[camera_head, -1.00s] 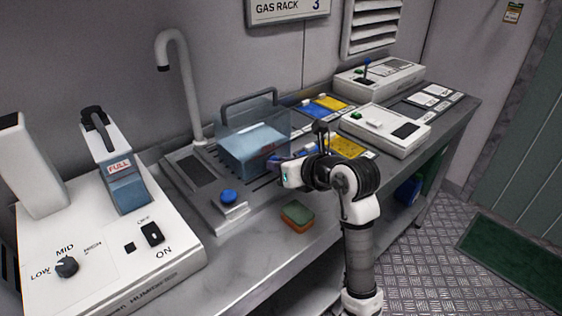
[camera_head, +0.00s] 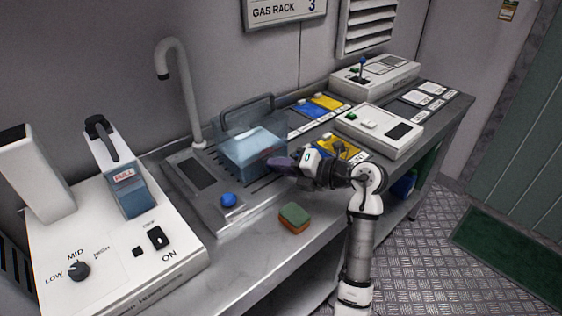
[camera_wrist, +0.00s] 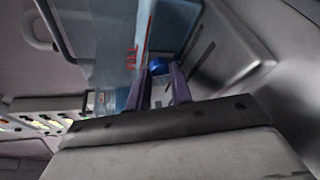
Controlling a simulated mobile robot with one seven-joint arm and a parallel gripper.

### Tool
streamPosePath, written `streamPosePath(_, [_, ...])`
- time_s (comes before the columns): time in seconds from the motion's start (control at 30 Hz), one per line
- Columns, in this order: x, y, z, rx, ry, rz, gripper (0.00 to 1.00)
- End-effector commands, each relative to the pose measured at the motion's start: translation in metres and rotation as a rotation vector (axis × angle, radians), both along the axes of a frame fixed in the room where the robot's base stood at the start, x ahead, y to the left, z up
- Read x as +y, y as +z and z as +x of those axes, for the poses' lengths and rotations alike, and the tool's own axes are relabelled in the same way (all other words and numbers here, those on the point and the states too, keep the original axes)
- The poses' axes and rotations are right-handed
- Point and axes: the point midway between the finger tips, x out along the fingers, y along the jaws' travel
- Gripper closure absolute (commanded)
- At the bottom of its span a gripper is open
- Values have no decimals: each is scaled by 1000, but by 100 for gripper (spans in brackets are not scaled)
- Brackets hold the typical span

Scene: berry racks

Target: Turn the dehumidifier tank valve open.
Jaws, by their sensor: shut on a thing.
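The clear dehumidifier tank (camera_head: 252,150), with blue water in it and a grey carry handle on top, stands on the slatted tray of the tap station. In the wrist view the tank (camera_wrist: 118,55), with red lettering, is at the upper left, close to the fingers. My gripper (camera_head: 280,163) is low at the tank's right front corner. In the wrist view my gripper's fingers (camera_wrist: 160,88) are around something small and mostly hidden, by its place the tank valve; its turn position cannot be read.
A blue knob (camera_head: 229,199) sits at the tray's front end. A green and orange sponge (camera_head: 294,217) lies on the bench. The humidifier (camera_head: 120,250) is at left, the tap (camera_head: 190,95) behind, and a white device (camera_head: 379,130) at right.

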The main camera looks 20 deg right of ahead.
Motion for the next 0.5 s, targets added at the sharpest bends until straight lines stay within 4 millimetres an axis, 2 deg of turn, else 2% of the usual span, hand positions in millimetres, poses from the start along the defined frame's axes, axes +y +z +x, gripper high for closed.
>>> streamPosePath(0.2, [-1,1,1,55,-1,154,100])
streamPosePath(0.5, [-2,-2,1,99,-2,277,100])
